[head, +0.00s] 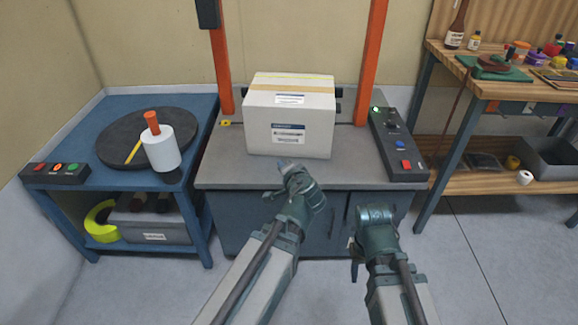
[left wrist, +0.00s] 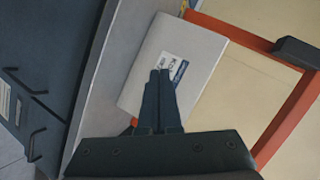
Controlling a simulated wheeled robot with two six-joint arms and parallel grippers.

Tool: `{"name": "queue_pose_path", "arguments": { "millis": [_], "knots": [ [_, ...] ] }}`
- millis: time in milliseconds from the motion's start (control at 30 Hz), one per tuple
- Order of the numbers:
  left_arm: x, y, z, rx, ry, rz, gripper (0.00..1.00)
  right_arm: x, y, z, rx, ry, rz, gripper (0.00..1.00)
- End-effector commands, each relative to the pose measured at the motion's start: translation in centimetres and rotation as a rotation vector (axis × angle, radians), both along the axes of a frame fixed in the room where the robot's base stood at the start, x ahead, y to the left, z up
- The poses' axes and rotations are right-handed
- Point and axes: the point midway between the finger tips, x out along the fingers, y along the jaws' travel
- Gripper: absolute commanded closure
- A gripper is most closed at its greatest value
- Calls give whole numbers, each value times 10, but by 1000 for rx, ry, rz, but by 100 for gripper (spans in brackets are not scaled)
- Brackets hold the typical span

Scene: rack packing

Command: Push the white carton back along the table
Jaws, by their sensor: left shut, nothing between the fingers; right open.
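The white carton (head: 290,115) stands upright on the grey-topped table (head: 225,165), between two orange posts. It has tan tape along its top and labels on its front. In the left wrist view the carton (left wrist: 195,95) lies straight ahead of the fingers. My left gripper (head: 295,170) is in front of the carton, near the table's front edge. In the left wrist view its fingers (left wrist: 160,75) are together with nothing between them, overlapping the label; whether they touch the carton I cannot tell. My right gripper (head: 355,245) hangs low before the cabinet, away from the carton; its fingers are mostly hidden.
A control box (head: 398,145) with buttons stands on the table's right side. The orange posts (head: 222,65) rise behind the carton. A blue table (head: 85,120) with a black turntable and white roll is at left; a wooden workbench (head: 500,85) is at right.

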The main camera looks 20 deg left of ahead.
Motion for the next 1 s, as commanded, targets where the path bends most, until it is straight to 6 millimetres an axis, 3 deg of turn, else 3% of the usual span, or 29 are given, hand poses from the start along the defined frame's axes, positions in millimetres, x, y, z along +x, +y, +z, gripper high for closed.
{"name": "queue_pose_path", "arguments": {
  "millis": [33,100,300,400,600,1000],
  "knots": [
    [9,6,-25,59,-38,-32,100,0,0,-38,0,0,1,50],
    [19,9,-31,147,-86,-88,100,0,0,-63,-1,-1,2,50],
    [41,8,-49,367,-169,-240,100,0,0,-118,-1,-1,4,50],
    [47,4,-56,446,-185,-300,100,0,0,-135,-1,-2,5,50],
    [52,-1,-63,530,-194,-368,100,0,0,-150,-1,-2,6,50],
    [59,-2,-61,542,-196,-379,100,0,0,-150,-1,-2,6,50]
  ]
}}
